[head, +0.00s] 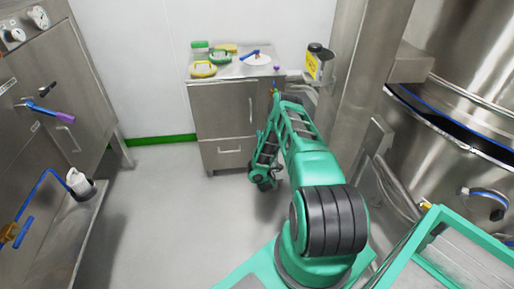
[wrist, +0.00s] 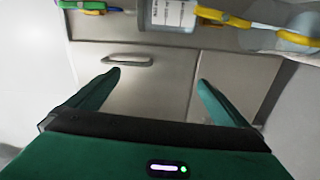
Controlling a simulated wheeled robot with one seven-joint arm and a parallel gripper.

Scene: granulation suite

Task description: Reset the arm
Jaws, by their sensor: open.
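My gripper (wrist: 157,82) is open, with its two green fingers spread wide and nothing between them in the wrist view. Past the fingers is the metal front of a cabinet with a handle (wrist: 128,61). In the head view my green arm (head: 318,165) rises from its base and bends over at the elbow, its far part hanging down in front of the steel cabinet (head: 222,112). The fingers cannot be made out clearly there.
Green and yellow items, including a yellow ring (head: 203,70), and a white dish (head: 257,59) are on the cabinet top. A steel machine (head: 45,85) stands left, a large vessel (head: 465,60) right. A green-framed box (head: 440,225) is close at right. Floor (head: 170,210) left of my arm is clear.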

